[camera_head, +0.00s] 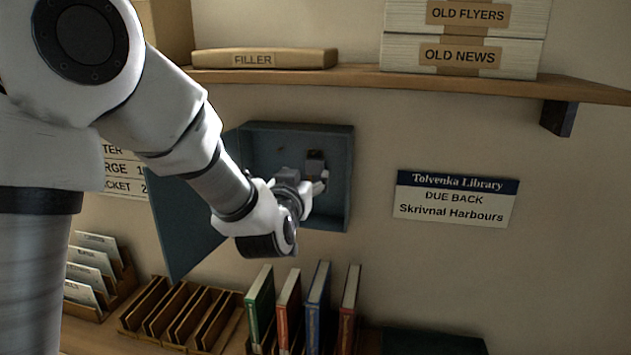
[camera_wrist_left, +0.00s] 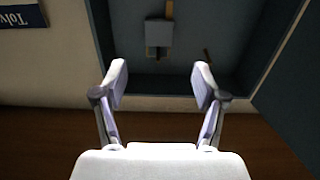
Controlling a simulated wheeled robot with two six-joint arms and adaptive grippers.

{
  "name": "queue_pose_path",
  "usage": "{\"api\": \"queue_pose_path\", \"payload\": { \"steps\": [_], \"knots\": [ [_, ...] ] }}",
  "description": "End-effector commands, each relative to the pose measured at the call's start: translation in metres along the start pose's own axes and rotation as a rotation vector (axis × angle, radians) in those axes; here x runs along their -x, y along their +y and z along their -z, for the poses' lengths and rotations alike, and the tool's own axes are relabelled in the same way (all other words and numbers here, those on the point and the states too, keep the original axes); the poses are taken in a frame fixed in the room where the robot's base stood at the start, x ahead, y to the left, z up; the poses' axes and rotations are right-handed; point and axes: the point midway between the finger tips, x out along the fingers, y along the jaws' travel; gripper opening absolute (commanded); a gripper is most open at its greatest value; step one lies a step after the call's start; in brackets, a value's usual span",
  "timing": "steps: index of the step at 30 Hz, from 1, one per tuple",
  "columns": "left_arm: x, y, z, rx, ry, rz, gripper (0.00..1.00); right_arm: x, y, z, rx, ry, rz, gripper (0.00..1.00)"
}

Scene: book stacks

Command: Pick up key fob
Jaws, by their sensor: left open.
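The key fob, a small dark grey block with a brown part at one end, is inside the open blue-grey wall cabinet (camera_head: 344,160). It shows in the head view (camera_head: 315,158) just above my left gripper (camera_head: 316,184), and in the left wrist view (camera_wrist_left: 160,34). In the wrist view my left gripper (camera_wrist_left: 160,76) has its two fingers spread with nothing between them. The fob lies beyond the fingertips, roughly centred between them, with a visible gap. The gripper hides part of the cabinet's lower inside in the head view. My right gripper is not in view.
The cabinet door (camera_head: 178,215) hangs open on the left. A wooden shelf (camera_head: 420,84) with boxes is above. Upright books (camera_head: 288,305) and wooden racks (camera_head: 190,315) stand below. A small hook (camera_wrist_left: 207,55) shows inside the cabinet. A library sign (camera_head: 455,198) is right.

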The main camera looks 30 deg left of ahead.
Motion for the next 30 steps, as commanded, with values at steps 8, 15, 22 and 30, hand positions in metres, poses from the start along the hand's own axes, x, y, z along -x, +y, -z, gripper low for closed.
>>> {"api": "queue_pose_path", "payload": {
  "steps": [8, 15, 22, 30],
  "knots": [
    [-0.017, 0.0, -0.017, 0.0, -0.001, 0.0, 0.71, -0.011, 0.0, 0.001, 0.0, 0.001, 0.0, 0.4],
    [-0.053, 0.001, -0.01, 0.0, -0.003, 0.001, 0.71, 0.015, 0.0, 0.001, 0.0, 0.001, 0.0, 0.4],
    [-0.08, 0.001, -0.015, 0.0, -0.001, 0.0, 0.71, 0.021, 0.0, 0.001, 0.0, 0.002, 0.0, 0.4],
    [-0.079, 0.001, -0.015, 0.0, -0.001, 0.0, 0.28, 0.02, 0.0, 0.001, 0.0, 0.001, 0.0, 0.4]
  ]
}}
